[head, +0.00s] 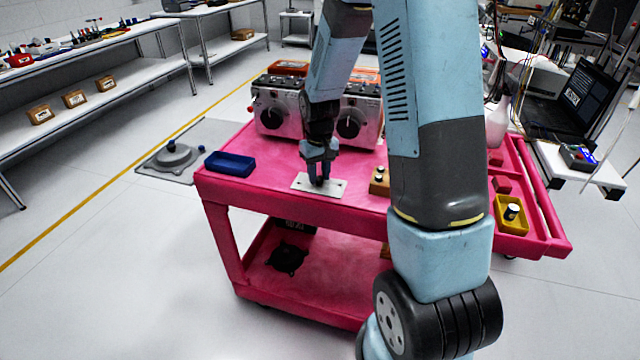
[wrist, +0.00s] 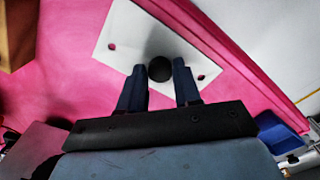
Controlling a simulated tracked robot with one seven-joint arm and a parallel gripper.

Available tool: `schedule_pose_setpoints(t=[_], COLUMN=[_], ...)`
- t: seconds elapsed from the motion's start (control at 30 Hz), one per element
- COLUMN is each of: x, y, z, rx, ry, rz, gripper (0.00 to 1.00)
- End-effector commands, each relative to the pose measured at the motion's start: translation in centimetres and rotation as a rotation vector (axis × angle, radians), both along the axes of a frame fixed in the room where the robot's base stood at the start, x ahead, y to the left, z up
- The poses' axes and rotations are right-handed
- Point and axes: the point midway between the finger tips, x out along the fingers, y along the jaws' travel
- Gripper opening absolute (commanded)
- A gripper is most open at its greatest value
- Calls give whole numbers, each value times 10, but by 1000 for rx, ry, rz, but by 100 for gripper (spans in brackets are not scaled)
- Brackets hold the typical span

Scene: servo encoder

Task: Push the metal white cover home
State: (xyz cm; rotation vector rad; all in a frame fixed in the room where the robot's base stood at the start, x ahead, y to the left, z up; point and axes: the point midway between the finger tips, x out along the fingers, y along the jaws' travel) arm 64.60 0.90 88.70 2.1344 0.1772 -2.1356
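The white metal cover (head: 335,190) is a flat plate near the front edge of the pink cart top. In the wrist view the cover (wrist: 125,38) shows a small hole towards each end and a round black knob (wrist: 160,69) in the middle. My gripper (head: 319,182) points down at the cover. In the wrist view its two fingers (wrist: 160,72) flank the knob with no clear gap on either side, so it looks shut on the knob. The cover's underside and any seat beneath it are hidden.
A blue tray (head: 230,163) lies left of the cover, and a small wooden block (head: 380,182) lies to its right. Two grey boxes with black dials (head: 277,105) stand behind. A yellow bin (head: 511,214) sits at the cart's right end.

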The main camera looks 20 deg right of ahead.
Motion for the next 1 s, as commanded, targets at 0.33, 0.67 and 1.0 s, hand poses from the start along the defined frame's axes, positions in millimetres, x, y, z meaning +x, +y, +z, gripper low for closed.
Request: schedule_pose_setpoints(t=[0.33,0.67,1.0], x=[0,1,1], y=[0,0,0], z=[0,10,37], rx=[0,0,0], ry=[0,-3,-3], rz=[0,0,0], gripper=[0,0,0])
